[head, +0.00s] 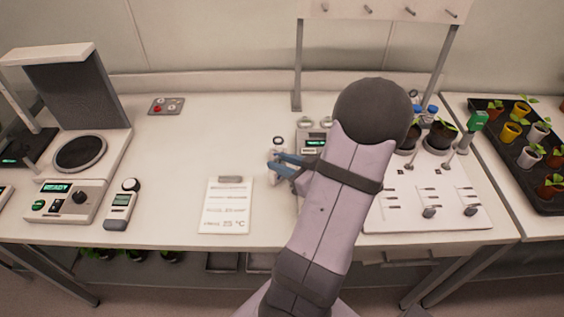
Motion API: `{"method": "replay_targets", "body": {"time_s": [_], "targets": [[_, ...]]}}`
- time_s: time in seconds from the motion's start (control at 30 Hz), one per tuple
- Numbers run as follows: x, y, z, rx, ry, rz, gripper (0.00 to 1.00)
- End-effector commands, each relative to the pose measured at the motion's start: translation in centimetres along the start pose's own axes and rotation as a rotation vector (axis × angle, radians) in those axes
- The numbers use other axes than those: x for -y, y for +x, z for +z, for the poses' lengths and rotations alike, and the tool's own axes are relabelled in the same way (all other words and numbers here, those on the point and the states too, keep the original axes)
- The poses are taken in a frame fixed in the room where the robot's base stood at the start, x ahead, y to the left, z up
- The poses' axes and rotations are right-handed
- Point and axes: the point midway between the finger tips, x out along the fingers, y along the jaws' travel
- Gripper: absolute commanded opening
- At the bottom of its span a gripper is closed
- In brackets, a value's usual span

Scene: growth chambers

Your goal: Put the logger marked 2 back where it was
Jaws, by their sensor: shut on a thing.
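No marked place for the logger can be made out.
A display box (312,141) stands just behind my gripper. A clipboard (226,205) lies to the front left, and a handheld meter (121,204) farther left. A white slotted board (456,215) and potted plants are at right. The table's back left middle is mostly clear.

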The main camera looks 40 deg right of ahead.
Motion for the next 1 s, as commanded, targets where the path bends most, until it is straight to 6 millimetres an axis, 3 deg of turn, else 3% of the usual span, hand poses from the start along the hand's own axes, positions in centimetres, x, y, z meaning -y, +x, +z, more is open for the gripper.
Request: {"method": "replay_targets", "body": {"time_s": [0.27,0.3,0.37,0.77,1.0], "targets": [[0.0,0.1,0.3,-0.001,0.0,0.0,0.0],[0.0,0.1,0.2,0.0,0.0,0.0,0.34],[0.0,0.1,0.2,0.0,0.0,0.0,0.45],[0.0,-0.1,-0.2,0.0,-0.001,0.0,0.45],[-0.2,-2.8,-0.1,-0.002,0.0,0.006,0.45]]}}
